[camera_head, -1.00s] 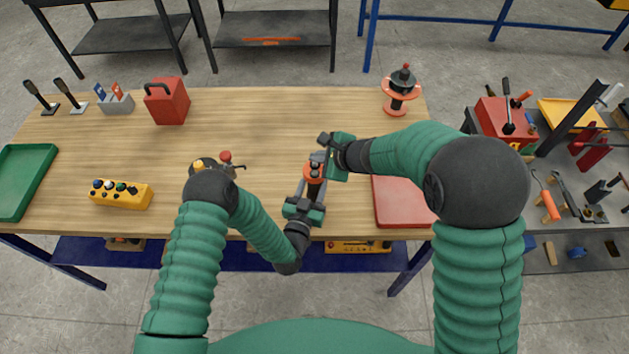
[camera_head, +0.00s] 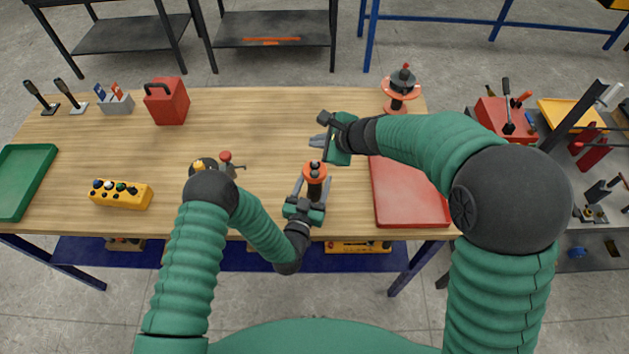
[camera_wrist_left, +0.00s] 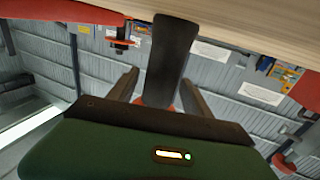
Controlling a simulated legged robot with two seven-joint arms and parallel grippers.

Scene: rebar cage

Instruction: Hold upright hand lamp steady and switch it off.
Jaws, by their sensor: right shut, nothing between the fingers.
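The hand lamp (camera_head: 315,184) stands upright on the wooden table near its front edge, with an orange head and dark body. My left gripper (camera_head: 313,186) has one finger on each side of the lamp; narrow gaps show beside the body. In the left wrist view the lamp's dark handle (camera_wrist_left: 172,55) stands between the two spread fingers (camera_wrist_left: 159,78), with a gap at the left finger. My right gripper (camera_head: 318,141) is shut and empty, just behind the lamp's head and apart from it. The lamp's switch and whether it is lit cannot be made out.
A red tray (camera_head: 408,205) lies right of the lamp. A small red-topped device (camera_head: 226,162) and a yellow button box (camera_head: 122,194) are to the left. An orange-and-black spool stand (camera_head: 401,88) is at the back right. The table's back middle is clear.

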